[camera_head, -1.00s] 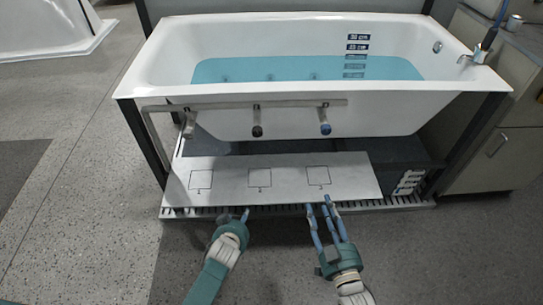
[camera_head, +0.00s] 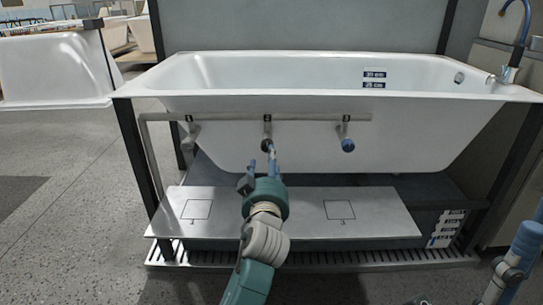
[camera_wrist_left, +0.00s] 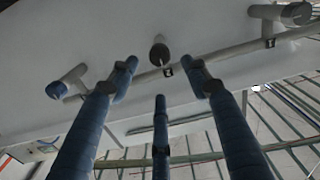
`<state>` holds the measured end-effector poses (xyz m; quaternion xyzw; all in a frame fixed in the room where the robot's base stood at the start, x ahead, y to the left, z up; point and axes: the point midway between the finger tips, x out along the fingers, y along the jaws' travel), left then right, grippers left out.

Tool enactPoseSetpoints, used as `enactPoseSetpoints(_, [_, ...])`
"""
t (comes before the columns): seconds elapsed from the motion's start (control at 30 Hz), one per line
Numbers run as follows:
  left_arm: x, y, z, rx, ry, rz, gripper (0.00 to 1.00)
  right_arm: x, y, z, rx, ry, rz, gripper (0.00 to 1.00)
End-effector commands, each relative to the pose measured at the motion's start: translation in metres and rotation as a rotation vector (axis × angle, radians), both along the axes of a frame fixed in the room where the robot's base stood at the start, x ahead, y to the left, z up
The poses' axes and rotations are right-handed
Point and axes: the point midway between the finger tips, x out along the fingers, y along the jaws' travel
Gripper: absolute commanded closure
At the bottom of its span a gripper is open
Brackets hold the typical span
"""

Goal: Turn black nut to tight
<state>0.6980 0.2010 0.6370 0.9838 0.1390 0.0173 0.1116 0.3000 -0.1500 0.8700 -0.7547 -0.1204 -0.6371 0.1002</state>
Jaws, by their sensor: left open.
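The black nut (camera_head: 267,146) sits on the middle stub of the grey pipe in front of the white bathtub. My left gripper (camera_head: 270,158) is raised to it from below, with open fingers close around or just short of it. In the left wrist view the black nut (camera_wrist_left: 159,54) shows between the tips of the three spread blue fingers (camera_wrist_left: 160,85), which seem apart from it. The head view does not show clearly whether they touch. My right gripper is not in view; only blue parts of my right arm show at the lower right edge.
A blue nut (camera_head: 347,145) is on the right stub and a grey stub (camera_head: 191,132) is on the left; both flank the gripper. Below lies a white board (camera_head: 385,218) with marked squares, over a grated strip (camera_head: 320,258). The tub wall (camera_head: 420,125) is close behind the pipe.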

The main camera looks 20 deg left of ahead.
Motion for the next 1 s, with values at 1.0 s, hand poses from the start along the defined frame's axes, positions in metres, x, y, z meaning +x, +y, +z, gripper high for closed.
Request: enactPoseSetpoints(1.0, [0.094,0.027,0.000,0.001,0.002,-0.001,0.66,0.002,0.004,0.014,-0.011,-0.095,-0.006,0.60])
